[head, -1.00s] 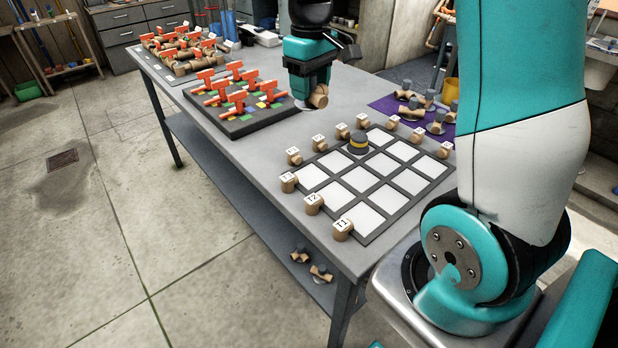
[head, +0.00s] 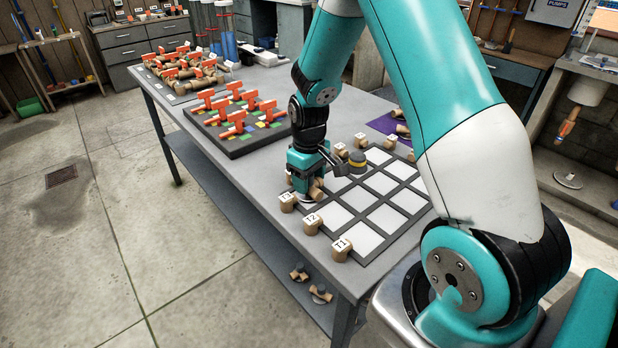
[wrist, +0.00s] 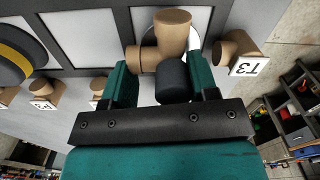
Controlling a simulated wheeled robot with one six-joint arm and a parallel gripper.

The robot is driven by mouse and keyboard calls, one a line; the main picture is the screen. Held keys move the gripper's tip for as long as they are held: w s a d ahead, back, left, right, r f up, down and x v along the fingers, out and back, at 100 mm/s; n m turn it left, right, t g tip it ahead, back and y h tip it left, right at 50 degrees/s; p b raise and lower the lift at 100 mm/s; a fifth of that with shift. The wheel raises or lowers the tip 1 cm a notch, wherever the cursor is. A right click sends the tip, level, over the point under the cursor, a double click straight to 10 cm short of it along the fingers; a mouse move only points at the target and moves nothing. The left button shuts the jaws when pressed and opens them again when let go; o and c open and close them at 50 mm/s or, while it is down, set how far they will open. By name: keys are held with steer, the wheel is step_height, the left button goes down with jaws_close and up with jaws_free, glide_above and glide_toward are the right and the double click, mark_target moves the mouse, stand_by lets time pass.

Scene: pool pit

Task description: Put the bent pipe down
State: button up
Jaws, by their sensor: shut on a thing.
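The bent pipe (wrist: 172,38), a tan elbow with a dark grey end (wrist: 173,80), is between the two green fingers of my gripper (wrist: 162,82) in the wrist view. My gripper is shut on it. In the head view my gripper (head: 306,190) points down at the left edge of the grid board (head: 380,224), close to the T3 label block (head: 287,202). A bit of the pipe (head: 317,190) shows beside the fingers. A pale round base shows under the pipe; I cannot tell whether it touches the board.
A dark round piece with a yellow band (head: 357,159) stands on the board. Tan label blocks, such as T2 (head: 312,224) and T1 (head: 341,250), line its edges. A dark block with orange-handled valves (head: 235,130) is farther left. Several board cells are bare.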

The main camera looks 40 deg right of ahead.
steer(key=shift+f, duration=0.1)
steer(key=shift+f, duration=0.15)
steer(key=o, duration=1)
step_height(320, 180, up, 11)
steer(key=shift+r+b, duration=0.2)
steer(key=shift+b, duration=0.15)
steer(key=s+a+r+n+y, duration=0.1)
steer(key=s+a+r, duration=0.35)
steer(key=a, duration=0.35)
steer(key=s+a+r+n+y, duration=0.1)
steer(key=s+a+r+n, duration=0.15)
steer(key=s+a, duration=0.45)
steer(key=s+a+r, duration=0.1)
steer(key=s+a, duration=0.1)
steer(key=s, duration=0.1)
steer(key=s+a+r+y, duration=0.1)
steer(key=s+a, duration=0.2)
steer(key=s, duration=0.1)
steer(key=s+a+n+y, duration=0.1)
steer(key=s+a, duration=0.1)
steer(key=s, duration=0.1)
steer(key=shift+s+a+r, duration=0.25)
steer(key=shift+s+r, duration=0.15)
